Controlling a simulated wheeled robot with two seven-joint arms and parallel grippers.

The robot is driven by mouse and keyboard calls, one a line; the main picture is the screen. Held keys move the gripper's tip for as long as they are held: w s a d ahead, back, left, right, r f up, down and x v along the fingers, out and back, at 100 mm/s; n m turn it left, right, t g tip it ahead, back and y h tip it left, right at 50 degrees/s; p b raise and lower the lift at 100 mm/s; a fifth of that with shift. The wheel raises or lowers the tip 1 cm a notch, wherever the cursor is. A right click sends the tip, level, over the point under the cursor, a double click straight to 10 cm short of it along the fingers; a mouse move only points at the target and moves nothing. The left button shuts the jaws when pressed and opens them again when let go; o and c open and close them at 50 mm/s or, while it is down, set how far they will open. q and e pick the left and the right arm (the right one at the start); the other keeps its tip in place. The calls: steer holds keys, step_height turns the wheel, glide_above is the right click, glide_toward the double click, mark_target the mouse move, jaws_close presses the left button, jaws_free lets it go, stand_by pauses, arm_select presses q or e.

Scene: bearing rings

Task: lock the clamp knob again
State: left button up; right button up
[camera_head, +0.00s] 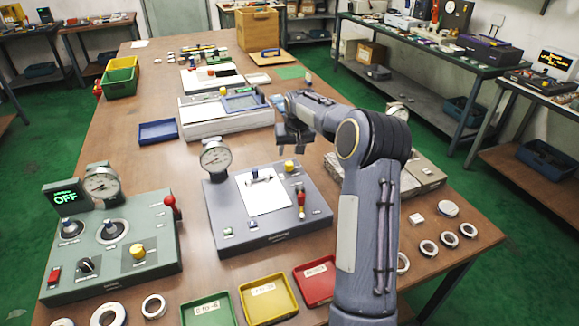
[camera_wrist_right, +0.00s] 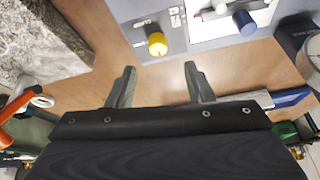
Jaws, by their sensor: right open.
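A yellow knob (camera_head: 289,165) stands at the far right corner of the blue-grey gauge fixture (camera_head: 225,220). In the right wrist view the yellow knob (camera_wrist_right: 157,43) is just beyond the fingertips, roughly centred between them. My left gripper is not in view.
A dial gauge (camera_head: 215,156) rises at the fixture's far left, and a red-handled lever (camera_head: 301,200) stands at its right. Coloured bins, including the yellow bin (camera_head: 268,299), and loose rings line the front.

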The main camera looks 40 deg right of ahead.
mark_target(289, 163)
steer(key=p+x, duration=0.1)
steer(key=x, duration=0.7)
steer(key=shift+w+d+f, duration=0.1)
steer(key=shift+d+f, duration=0.05)
steer(key=shift+d, duration=0.1)
steer(key=c, duration=1)
